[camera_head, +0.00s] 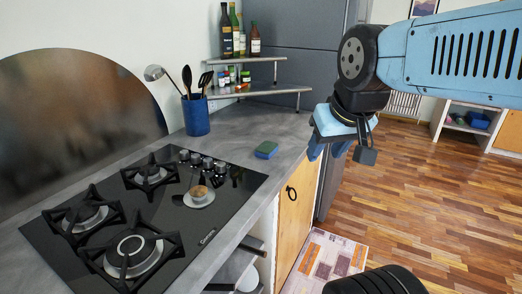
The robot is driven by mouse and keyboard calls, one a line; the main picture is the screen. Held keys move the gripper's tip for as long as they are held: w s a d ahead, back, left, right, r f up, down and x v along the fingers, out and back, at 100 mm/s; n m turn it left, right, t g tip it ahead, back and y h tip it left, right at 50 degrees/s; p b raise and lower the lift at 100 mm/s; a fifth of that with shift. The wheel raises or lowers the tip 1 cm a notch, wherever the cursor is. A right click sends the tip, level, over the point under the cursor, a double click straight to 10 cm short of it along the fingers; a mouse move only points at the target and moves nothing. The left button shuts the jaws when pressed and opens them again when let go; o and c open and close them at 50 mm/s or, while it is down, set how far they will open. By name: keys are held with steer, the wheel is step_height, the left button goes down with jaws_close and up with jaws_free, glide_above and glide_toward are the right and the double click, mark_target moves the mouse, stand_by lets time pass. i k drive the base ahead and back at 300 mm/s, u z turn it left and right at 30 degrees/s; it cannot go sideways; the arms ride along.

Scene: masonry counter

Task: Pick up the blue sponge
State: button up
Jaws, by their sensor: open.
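The blue sponge (266,150) lies flat on the grey counter, just beyond the right back corner of the black hob. It has a green layer along its front side. My gripper (325,153) is in the air to the right of the sponge, past the counter's edge. It is open and empty, with its blue fingers pointing down. A clear gap separates it from the sponge.
The gas hob (236,183) holds a cup on a saucer (199,197) near the sponge. A blue utensil pot (196,117) stands behind left. A tiered shelf (275,90) with bottles and jars is at the back. The counter around the sponge is clear.

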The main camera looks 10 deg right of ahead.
mark_target(266, 149)
steer(key=z, duration=1.1)
steer(key=i, duration=0.1)
steer(key=u, duration=3.1)
steer(key=k, duration=0.9)
steer(key=z, duration=1.45)
steer(key=i, duration=0.9)
steer(key=z, duration=0.1)
